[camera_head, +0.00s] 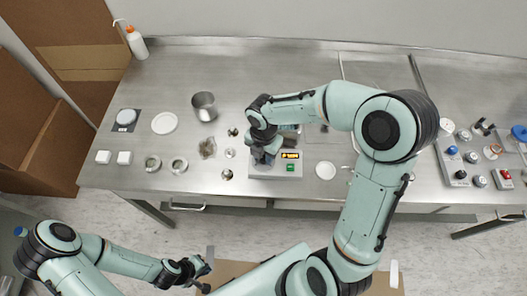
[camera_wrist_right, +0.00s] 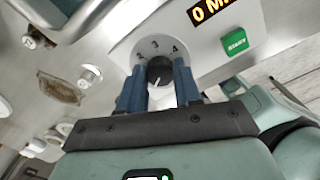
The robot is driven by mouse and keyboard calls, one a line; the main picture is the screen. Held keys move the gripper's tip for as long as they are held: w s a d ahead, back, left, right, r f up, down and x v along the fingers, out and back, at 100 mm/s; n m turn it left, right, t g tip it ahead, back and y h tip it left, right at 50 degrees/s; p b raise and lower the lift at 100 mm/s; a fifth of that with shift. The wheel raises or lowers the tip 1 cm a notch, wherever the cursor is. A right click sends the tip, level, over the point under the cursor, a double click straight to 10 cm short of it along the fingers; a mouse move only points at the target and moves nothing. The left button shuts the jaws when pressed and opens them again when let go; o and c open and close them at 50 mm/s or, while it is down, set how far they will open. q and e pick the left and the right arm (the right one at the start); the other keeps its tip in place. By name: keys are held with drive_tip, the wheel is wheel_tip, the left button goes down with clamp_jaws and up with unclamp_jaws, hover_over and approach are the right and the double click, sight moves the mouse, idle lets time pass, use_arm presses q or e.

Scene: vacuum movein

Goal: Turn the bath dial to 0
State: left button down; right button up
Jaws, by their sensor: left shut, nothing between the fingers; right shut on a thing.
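The bath dial (camera_wrist_right: 160,70) is a dark round knob with a white mark on a pale round face in the right wrist view. The numbers 3 and 4 show above it; the 0 is not visible. The white mark points toward the lower side of the picture, between the fingers. My right gripper (camera_wrist_right: 161,84) is shut on the dial, one blue finger on each side. In the head view my right gripper (camera_head: 263,156) covers the dial at the bath unit's front panel (camera_head: 261,173). My left gripper (camera_head: 204,275) is shut and empty, low and away from the bench.
On the bath panel are an orange display (camera_head: 290,155) and a green START button (camera_head: 291,168). A metal beaker (camera_head: 204,105), white dishes (camera_head: 164,123) and small jars (camera_head: 179,165) stand left of the bath. A white dish (camera_head: 326,170) lies right of it.

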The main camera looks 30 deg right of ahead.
use_arm(q)
drive_tip(key=shift+w+r, duration=0.3)
use_arm(e)
drive_tip(key=shift+r+n, duration=0.1)
drive_tip(key=shift+n, duration=0.4)
drive_tip(key=o, duration=1)
drive_tip(key=shift+o, duration=0.2)
use_arm(q)
drive_tip(key=shift+w+r+p, duration=0.8)
drive_tip(key=shift+w+r, duration=0.1)
drive_tip(key=shift+w, duration=0.15)
use_arm(e)
wheel_tip(320, 180, up, 13)
drive_tip(key=shift+r, duration=0.15)
